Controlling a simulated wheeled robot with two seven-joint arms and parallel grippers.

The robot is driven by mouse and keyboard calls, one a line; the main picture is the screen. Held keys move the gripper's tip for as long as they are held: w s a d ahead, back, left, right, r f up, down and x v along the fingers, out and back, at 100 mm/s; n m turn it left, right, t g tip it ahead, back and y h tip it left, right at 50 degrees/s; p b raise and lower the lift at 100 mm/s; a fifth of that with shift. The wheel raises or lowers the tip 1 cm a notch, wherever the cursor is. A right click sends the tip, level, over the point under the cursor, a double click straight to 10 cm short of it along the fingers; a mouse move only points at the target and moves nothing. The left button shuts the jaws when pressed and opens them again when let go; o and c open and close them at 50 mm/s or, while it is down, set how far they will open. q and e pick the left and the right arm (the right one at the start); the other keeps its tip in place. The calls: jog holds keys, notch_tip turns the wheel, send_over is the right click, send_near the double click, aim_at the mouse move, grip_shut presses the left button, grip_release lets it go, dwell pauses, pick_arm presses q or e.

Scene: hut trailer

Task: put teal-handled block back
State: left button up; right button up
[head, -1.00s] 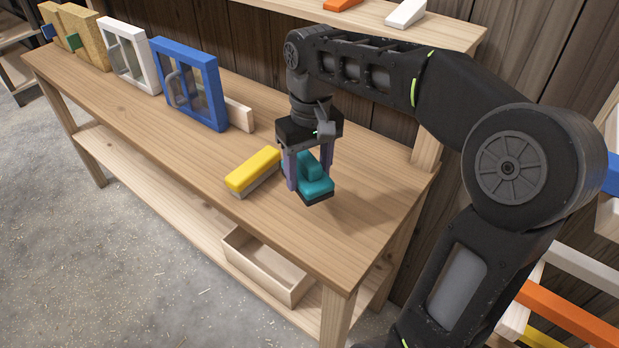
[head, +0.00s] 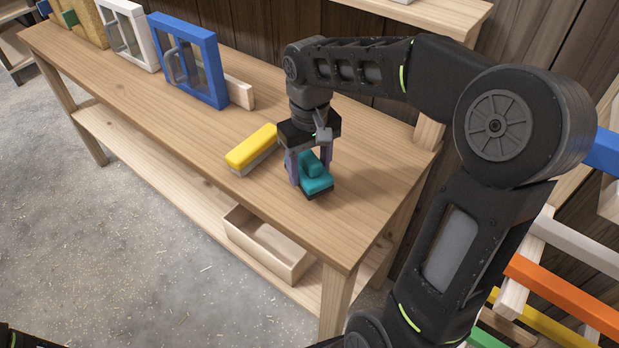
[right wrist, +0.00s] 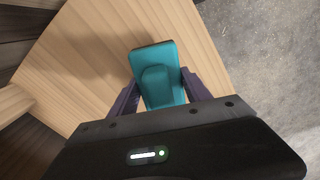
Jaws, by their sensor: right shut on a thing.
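The teal-handled block (head: 318,187) has a teal grip on a dark base. My right gripper (head: 309,171) points down and is shut on it, with a purple finger on either side of the grip. The block is at or just above the wooden workbench top (head: 350,225); I cannot tell whether it touches. It also shows between the fingers in the right wrist view (right wrist: 158,70). A yellow-topped block (head: 252,147) lies on the bench just left of it, apart from it. My left gripper is not in view.
A blue frame with a handle (head: 213,60) and a white one (head: 127,35) stand further left on the bench. An open wooden box (head: 268,245) sits on the lower shelf. Coloured bars (head: 565,297) are at the right. The bench front is clear.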

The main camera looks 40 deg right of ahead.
aim_at(309, 179)
jog(key=shift+f, duration=1.9)
jog(key=o, duration=1.3)
jog(key=shift+r, duration=0.15)
notch_tip(309, 179, up, 12)
jog(key=shift+f, duration=0.1)
